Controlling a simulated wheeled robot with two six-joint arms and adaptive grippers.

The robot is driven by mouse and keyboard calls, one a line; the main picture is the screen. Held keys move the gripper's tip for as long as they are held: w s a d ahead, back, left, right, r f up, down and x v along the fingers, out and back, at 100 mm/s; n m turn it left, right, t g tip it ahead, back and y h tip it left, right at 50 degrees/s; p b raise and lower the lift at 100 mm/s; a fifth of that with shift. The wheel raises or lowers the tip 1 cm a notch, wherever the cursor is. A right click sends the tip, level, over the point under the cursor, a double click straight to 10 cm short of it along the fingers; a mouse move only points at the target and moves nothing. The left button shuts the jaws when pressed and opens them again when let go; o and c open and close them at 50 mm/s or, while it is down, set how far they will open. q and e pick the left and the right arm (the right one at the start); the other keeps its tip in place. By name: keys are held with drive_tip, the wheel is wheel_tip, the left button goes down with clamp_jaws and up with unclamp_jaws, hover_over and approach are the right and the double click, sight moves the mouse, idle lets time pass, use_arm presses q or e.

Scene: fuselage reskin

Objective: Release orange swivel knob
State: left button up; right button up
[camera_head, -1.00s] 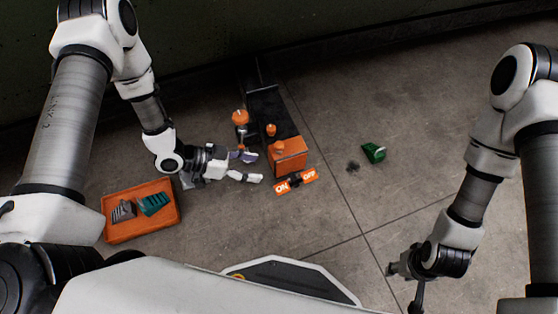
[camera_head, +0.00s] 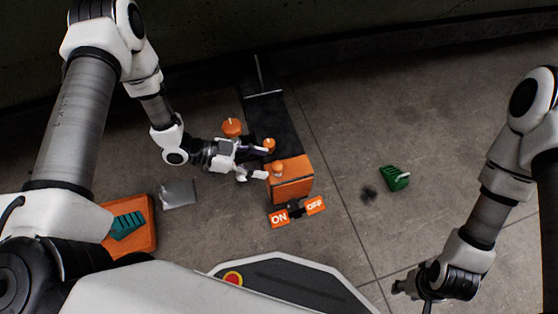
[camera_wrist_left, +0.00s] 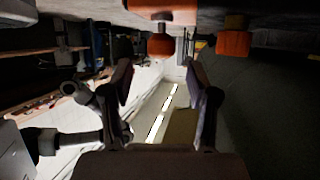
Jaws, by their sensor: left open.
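A dark machine with an orange end box (camera_head: 292,182) lies on the floor. Orange knobs stand on and beside it: a front knob (camera_head: 278,168), a middle knob (camera_head: 269,144) and a larger one (camera_head: 232,127) at the left. My left gripper (camera_head: 263,162) is open, its fingers beside the front and middle knobs. I cannot tell if it touches them. In the left wrist view, one orange knob (camera_wrist_left: 161,43) is ahead between the fingers, near the top, and another (camera_wrist_left: 232,43) is to the right. My right gripper (camera_head: 405,288) is low at the right, away from the machine.
ON and OFF plates (camera_head: 279,217) lie before the box. An orange tray (camera_head: 148,238) with a teal ribbed block (camera_head: 127,225) is at the left, with a grey plate (camera_head: 179,194) nearby. A green block (camera_head: 394,178) lies right on open floor.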

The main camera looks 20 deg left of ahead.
sight(277, 164)
use_arm(q)
drive_tip(key=b+x, duration=0.2)
drive_tip(key=x, duration=0.3)
drive_tip(key=shift+f, duration=0.15)
drive_tip(key=shift+w, duration=0.1)
use_arm(e)
wheel_tip(277, 164, down, 3)
drive_tip(key=shift+r, duration=0.15)
use_arm(q)
clamp_jaws()
wheel_tip(277, 164, up, 3)
drive_tip(key=p, duration=0.3)
drive_tip(key=shift+p, duration=0.35)
drive_tip(key=shift+f, duration=0.15)
unclamp_jaws()
use_arm(e)
wheel_tip(277, 164, up, 3)
drive_tip(key=shift+r, duration=0.1)
use_arm(q)
drive_tip(key=v, duration=1.2)
